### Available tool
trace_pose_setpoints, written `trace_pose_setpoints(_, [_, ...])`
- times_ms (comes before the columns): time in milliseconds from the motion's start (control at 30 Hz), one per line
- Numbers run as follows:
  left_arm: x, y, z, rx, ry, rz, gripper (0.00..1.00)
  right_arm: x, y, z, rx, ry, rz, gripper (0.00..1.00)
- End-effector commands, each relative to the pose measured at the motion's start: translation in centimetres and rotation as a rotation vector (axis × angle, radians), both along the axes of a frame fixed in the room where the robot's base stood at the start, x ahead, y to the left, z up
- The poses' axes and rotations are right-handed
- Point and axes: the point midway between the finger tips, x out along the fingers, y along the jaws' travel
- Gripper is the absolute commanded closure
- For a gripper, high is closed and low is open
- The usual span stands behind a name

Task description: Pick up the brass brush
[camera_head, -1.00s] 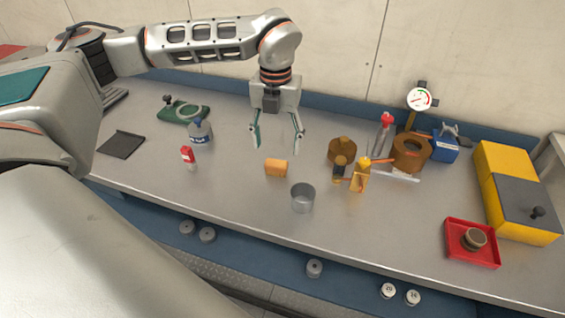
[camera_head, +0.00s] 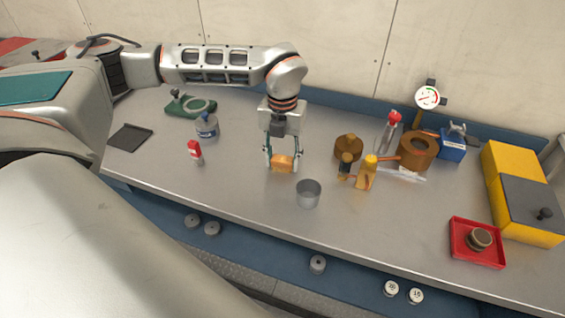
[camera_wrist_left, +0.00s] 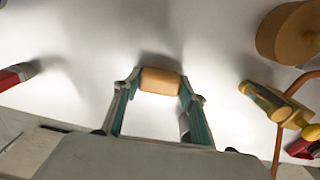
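The brass brush, as I take it, is a small orange-tan block (camera_head: 282,163) lying on the grey bench top, left of and behind a metal cup (camera_head: 308,194). It also shows in the left wrist view (camera_wrist_left: 160,81), between the fingertips. My left gripper (camera_head: 282,160) points down over it, one finger at each end. In the left wrist view the fingertips (camera_wrist_left: 160,80) appear to touch both ends of the block. Bristles cannot be made out. The block looks still on the bench. My right gripper is not in view.
A red-capped small bottle (camera_head: 195,152) and a blue-labelled bottle (camera_head: 207,126) stand to the left. Brown and yellow parts (camera_head: 367,172) stand close on the right. A red tray (camera_head: 477,243) and a yellow box (camera_head: 510,165) are far right.

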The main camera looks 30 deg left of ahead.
Motion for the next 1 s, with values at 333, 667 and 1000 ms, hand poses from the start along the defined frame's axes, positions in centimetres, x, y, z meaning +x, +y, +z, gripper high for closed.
trace_pose_setpoints(333, [0.0, 0.0, 0.2, 0.0, 0.0, 0.0, 0.81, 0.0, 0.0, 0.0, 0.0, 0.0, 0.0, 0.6])
trace_pose_setpoints(667, [0.1, 0.0, 3.6, -0.002, -0.005, 0.0, 0.81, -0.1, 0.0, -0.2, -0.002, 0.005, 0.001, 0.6])
trace_pose_setpoints(1000, [0.1, 0.0, 12.8, -0.001, -0.007, 0.001, 0.81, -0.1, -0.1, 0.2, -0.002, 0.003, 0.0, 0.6])
